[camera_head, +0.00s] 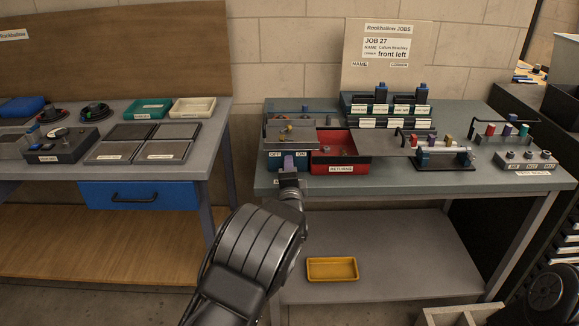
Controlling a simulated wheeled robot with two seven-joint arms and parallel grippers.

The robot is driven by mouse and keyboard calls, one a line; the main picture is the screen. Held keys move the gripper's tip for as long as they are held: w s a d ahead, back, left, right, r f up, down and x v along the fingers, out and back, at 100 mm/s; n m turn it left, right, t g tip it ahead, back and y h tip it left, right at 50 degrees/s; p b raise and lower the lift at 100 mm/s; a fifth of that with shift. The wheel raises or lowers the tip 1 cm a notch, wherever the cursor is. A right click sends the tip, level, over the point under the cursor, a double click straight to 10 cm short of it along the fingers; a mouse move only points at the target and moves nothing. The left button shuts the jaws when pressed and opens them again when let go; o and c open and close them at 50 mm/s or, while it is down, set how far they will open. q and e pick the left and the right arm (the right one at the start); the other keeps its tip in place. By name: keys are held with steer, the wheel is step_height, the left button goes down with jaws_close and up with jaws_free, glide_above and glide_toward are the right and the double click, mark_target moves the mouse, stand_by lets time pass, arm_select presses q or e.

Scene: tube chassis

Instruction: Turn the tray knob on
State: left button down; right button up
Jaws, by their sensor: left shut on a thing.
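A purple knob (289,162) is between the labels. My left gripper (289,173) reaches up from below and is shut on the knob. The fingertips cover its lower part, so its exact turn angle is hard to tell. My right gripper is not in view.
A red bin (340,152) stands just right of the unit. A rack of coloured parts (442,157) and a job board (386,58) are further right and behind. A yellow tray (332,269) lies on the lower shelf. The left bench (211,150) is across a narrow gap.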

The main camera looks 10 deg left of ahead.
arm_select(q)
steer(key=shift+m, duration=0.3)
steer(key=c, duration=1.2)
jaws_free()
